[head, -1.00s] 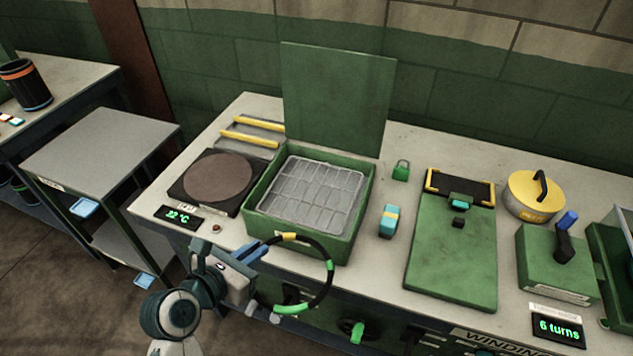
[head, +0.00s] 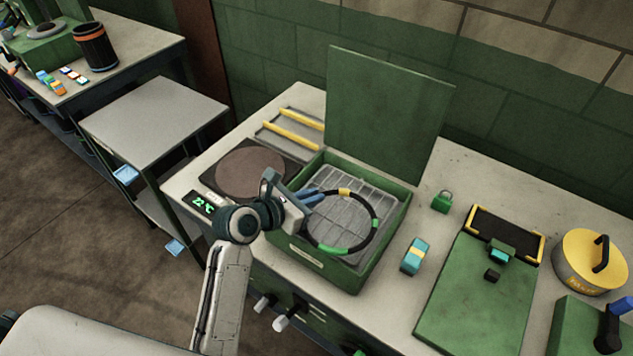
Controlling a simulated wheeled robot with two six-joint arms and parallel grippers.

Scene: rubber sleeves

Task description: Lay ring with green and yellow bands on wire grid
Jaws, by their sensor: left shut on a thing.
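The ring (head: 378,216) is black with green and yellow bands. My left gripper (head: 318,197) is shut on it at its left side, near the yellow band. The wire grid (head: 348,184) lies inside an open green box (head: 338,275) whose lid (head: 388,115) stands up at the back. In the head view the ring overlaps the grid and the box opening; I cannot tell whether it touches the grid. My right gripper is not in view.
A round brown plate (head: 250,172) is left of the box, with a rack of yellow bars (head: 292,130) behind it. A blue and yellow block (head: 415,256), a small green padlock (head: 442,201) and a green board (head: 470,305) are to the right.

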